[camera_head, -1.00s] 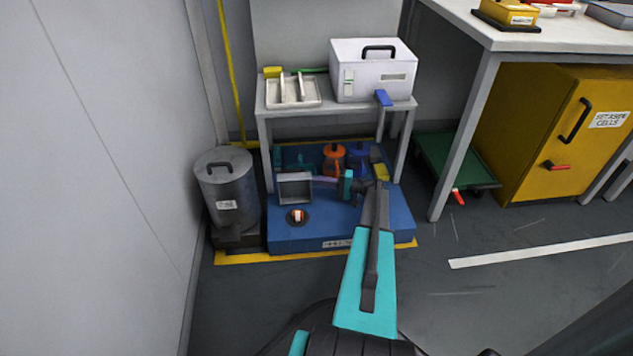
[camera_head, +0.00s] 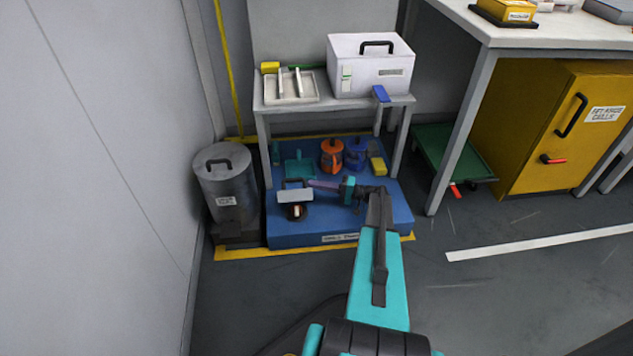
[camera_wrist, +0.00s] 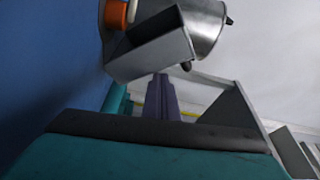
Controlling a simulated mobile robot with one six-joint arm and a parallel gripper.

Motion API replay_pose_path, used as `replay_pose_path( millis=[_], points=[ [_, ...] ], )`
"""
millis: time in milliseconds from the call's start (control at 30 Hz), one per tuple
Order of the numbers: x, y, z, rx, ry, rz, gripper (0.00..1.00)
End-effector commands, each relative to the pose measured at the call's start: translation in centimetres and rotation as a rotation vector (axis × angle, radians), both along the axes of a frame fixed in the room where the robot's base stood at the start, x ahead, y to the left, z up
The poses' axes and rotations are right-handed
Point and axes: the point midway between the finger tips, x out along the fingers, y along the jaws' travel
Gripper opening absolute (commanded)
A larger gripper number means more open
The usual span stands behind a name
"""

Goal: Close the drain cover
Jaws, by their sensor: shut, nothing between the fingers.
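The drain cover (camera_head: 295,195) is a grey flap on the left part of the blue platform. It is tilted over the dark drain opening (camera_head: 297,217), where an orange and white piece (camera_head: 296,210) still shows at the front. My gripper (camera_head: 312,183) reaches in from the right with shut, empty purple fingers, its tips beside the cover's right edge. In the wrist view the grey cover (camera_wrist: 155,50) stands just beyond the purple fingertips (camera_wrist: 160,80); whether they touch is unclear. The orange and white piece (camera_wrist: 116,14) shows behind it.
The blue platform (camera_head: 340,222) also holds an orange container (camera_head: 332,154), a blue container (camera_head: 356,155), a teal scoop (camera_head: 300,169) and a yellow block (camera_head: 377,166). A metal bin (camera_head: 225,185) stands left. A grey table (camera_head: 335,104) spans the back.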

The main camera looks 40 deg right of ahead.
Motion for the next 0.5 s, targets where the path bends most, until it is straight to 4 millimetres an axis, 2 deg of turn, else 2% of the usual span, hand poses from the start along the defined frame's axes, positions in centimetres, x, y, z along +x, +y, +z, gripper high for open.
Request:
replay_pose_path(
  millis=[500],
  points=[
    [-1.5, 2.8, -1.5, 0.0, 0.001, 0.012, 0.0]
  ],
)
